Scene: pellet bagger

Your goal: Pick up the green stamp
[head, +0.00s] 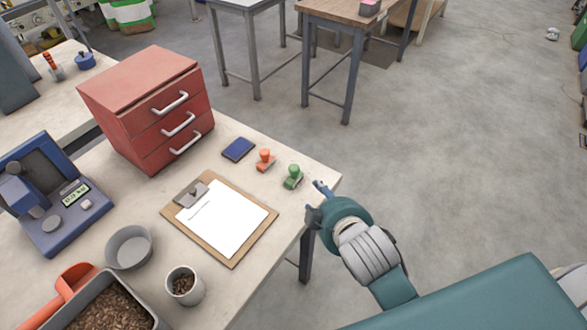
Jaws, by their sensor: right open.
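The green stamp (293,177) stands upright on the table near its right corner. An orange stamp (265,160) stands just left of it. My right gripper (316,202) is at the table's right edge, just right of and in front of the green stamp. Its fingers are open and apart from the stamp, with nothing between them. My left gripper does not show.
A clipboard with white paper (229,220) and a blue ink pad (238,149) lie near the stamps. A red drawer cabinet (140,85) stands behind. A cup of pellets (185,287), a grey bowl (129,247) and a blue scale (53,220) are at left. Open floor lies right.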

